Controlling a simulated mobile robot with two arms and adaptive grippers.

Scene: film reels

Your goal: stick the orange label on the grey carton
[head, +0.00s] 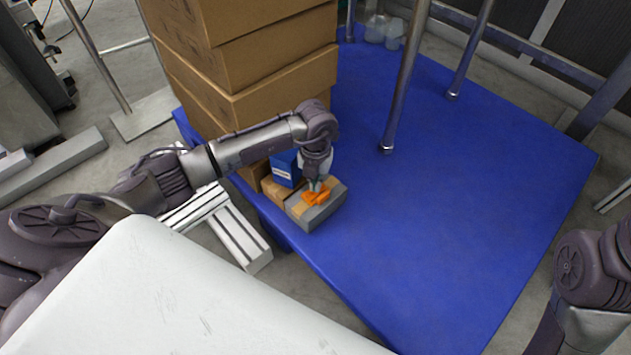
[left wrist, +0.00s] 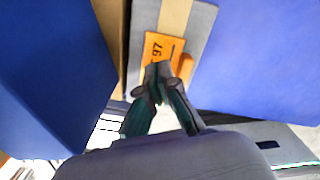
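The grey carton (head: 322,213) with a tan tape strip lies near the left edge of the blue table, and shows in the left wrist view (left wrist: 198,22). The orange label (head: 318,199) is at the carton's top; in the left wrist view the label (left wrist: 160,46) reads "97" and overlaps the tape. My left gripper (head: 317,186) points down over the carton. In the left wrist view its fingertips (left wrist: 164,72) are close together on the label's near part. I cannot tell whether the label's whole face touches the carton. My right gripper is out of view.
A blue box (head: 285,168) and a small brown carton (head: 273,191) stand beside the grey carton. Large stacked cartons (head: 255,100) rise behind. Metal posts (head: 405,80) stand on the blue table (head: 450,200), whose middle and right are clear.

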